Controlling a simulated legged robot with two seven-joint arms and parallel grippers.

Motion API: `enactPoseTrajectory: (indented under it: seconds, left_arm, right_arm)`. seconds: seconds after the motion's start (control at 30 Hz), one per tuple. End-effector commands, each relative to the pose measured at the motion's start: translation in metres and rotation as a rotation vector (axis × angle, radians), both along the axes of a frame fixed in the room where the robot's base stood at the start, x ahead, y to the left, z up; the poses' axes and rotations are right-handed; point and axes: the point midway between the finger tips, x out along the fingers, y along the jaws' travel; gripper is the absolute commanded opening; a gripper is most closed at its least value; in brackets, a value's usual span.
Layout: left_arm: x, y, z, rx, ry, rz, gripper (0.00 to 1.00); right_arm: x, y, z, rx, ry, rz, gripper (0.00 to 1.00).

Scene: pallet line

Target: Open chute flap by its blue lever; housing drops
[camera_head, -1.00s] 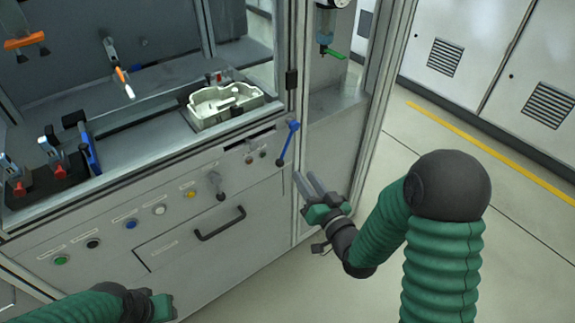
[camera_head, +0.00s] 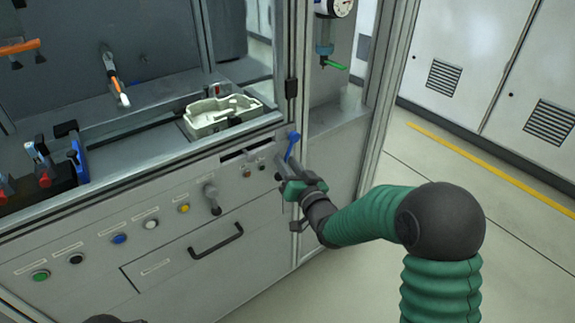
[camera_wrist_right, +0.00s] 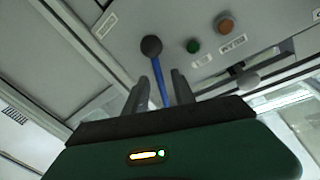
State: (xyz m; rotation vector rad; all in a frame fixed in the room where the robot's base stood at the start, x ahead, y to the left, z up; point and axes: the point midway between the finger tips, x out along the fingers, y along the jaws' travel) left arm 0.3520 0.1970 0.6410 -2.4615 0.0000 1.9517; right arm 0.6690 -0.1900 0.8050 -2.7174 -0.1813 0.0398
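The blue lever (camera_head: 292,146) stands tilted on the front panel of the machine, near its right corner post. My right gripper (camera_head: 281,168) is at the lower part of the lever. In the right wrist view the blue rod (camera_wrist_right: 160,84) runs between the two fingers (camera_wrist_right: 162,92), with a dark round end (camera_wrist_right: 151,46) beyond them. The fingers are apart, with gaps beside the rod. A pale grey cast housing (camera_head: 222,115) lies inside the machine behind the front edge. I cannot make out the flap clearly; a dark slot (camera_head: 246,152) shows below that edge. My left gripper is out of view.
The panel has several coloured buttons, a small grey lever (camera_head: 211,196) and a black drawer handle (camera_head: 216,242). A metal corner post (camera_head: 292,60) rises just above the blue lever. A gauge (camera_head: 338,8) hangs to the right. The floor on the right is clear.

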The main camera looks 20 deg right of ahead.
Motion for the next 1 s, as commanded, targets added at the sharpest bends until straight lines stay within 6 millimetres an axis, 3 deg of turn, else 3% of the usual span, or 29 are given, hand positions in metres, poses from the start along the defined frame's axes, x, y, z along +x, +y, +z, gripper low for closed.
enactPoseTrajectory:
  seconds: [0.03,0.23,1.0]
  left_arm:
    - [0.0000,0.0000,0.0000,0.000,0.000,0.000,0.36]
    - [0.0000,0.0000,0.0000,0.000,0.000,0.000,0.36]
    - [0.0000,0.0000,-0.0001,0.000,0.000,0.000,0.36]
  right_arm:
    - [-0.0001,-0.0001,0.0001,0.000,0.000,0.000,0.24]
    - [-0.0003,-0.0003,-0.0001,0.000,0.000,0.000,0.00]
    - [-0.0006,-0.0010,-0.0007,0.000,0.001,-0.002,0.00]
